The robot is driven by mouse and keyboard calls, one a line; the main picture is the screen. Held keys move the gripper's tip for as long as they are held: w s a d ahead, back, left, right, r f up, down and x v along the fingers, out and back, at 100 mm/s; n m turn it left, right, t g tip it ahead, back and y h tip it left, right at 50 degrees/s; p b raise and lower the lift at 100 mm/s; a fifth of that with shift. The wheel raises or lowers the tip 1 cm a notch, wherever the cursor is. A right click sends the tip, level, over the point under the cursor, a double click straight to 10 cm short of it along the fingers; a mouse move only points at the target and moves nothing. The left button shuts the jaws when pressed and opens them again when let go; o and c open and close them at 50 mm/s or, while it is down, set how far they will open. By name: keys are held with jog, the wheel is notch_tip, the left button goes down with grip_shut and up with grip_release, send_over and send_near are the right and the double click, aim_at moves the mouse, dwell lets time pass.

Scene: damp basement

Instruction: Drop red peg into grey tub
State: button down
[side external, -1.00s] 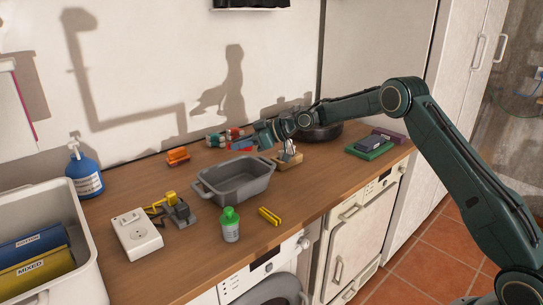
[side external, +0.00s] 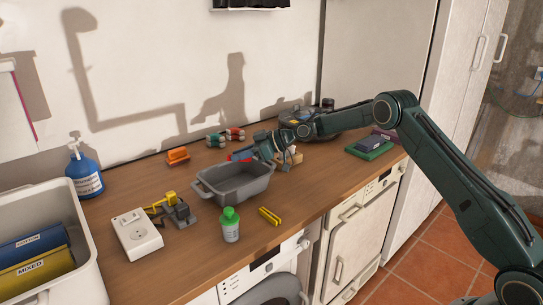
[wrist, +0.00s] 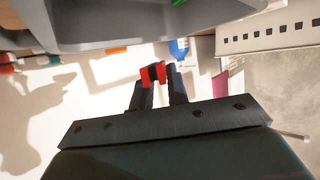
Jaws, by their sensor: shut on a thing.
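The grey tub (side external: 235,186) stands on the wooden worktop, with a handle at each end; its grey wall also shows across the top of the wrist view (wrist: 150,36). My gripper (side external: 254,150) is at the tub's far right side, around rim height in the picture. It is shut on the red peg (side external: 240,155), which shows red between the dark fingertips in the wrist view (wrist: 153,74). The fingers hide part of the peg. I cannot tell its exact height over the rim.
An orange piece (side external: 177,156) and several red and green items (side external: 225,137) lie behind the tub. A green-capped bottle (side external: 230,226) and a yellow clip (side external: 270,215) are in front.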

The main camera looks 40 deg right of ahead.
aim_at(248, 161)
jog(key=shift+f, duration=1.55)
jog(key=c, duration=1.3)
grip_release()
jog(key=v, duration=1.4)
jog(key=shift+a, duration=0.1)
jog(key=shift+r, duration=0.1)
